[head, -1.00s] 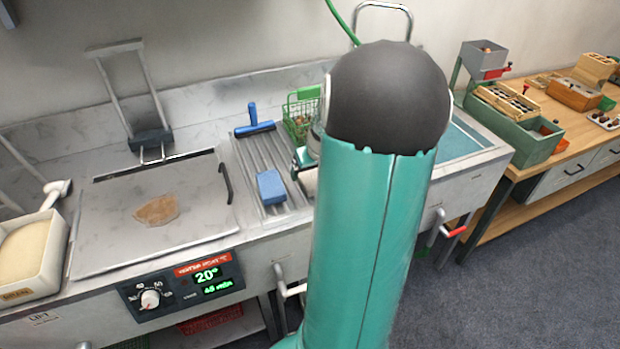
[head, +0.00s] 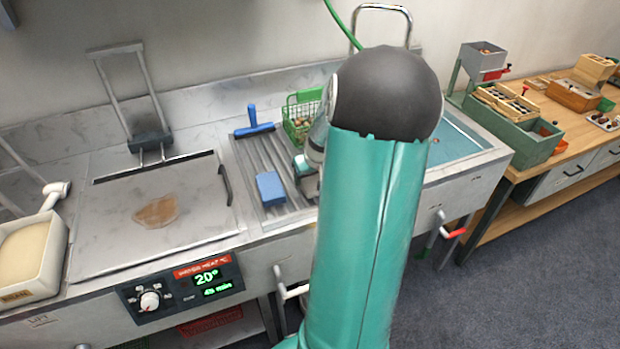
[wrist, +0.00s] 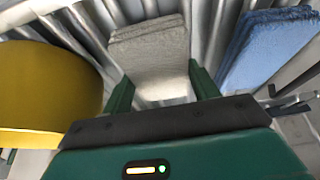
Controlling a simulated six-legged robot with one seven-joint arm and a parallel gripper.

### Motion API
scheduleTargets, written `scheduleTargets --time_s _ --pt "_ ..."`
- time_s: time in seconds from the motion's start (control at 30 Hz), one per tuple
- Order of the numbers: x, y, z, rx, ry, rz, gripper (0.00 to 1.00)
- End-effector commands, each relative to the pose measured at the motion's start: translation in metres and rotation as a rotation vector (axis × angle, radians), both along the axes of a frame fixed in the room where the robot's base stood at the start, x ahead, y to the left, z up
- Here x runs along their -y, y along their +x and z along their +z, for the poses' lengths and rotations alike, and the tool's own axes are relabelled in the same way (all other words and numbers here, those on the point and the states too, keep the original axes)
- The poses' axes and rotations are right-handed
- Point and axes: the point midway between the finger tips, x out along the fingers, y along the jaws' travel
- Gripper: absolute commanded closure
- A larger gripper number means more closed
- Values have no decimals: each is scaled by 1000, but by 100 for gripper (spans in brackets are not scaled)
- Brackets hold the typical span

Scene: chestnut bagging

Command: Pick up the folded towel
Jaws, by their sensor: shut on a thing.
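The folded towel (wrist: 150,45) is a grey-beige, layered cloth in the wrist view, between my two green fingers. My gripper (wrist: 160,73) is shut on it, one finger at each side. Ribbed metal shows behind the towel; I cannot tell whether the towel touches it or hangs just above. In the head view the towel is hidden behind my arm, and only part of my wrist shows at the arm's left edge.
A blue-handled tool (head: 254,129) and green basket (head: 300,118) stand behind. A yellow round object (wrist: 45,90) is close left of my gripper.

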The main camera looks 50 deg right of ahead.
Motion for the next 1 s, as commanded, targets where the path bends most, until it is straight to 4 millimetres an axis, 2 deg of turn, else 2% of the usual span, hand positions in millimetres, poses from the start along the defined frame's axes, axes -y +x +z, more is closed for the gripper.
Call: scheduleTargets --time_s 0.17,0.4,0.7,1.0 --pt "0 0 6 0 -1 0 63" --pt "-3 -1 37 1 -3 0 63" --pt "-47 -18 93 2 -7 1 63" --pt "-105 -40 119 1 -4 3 63"
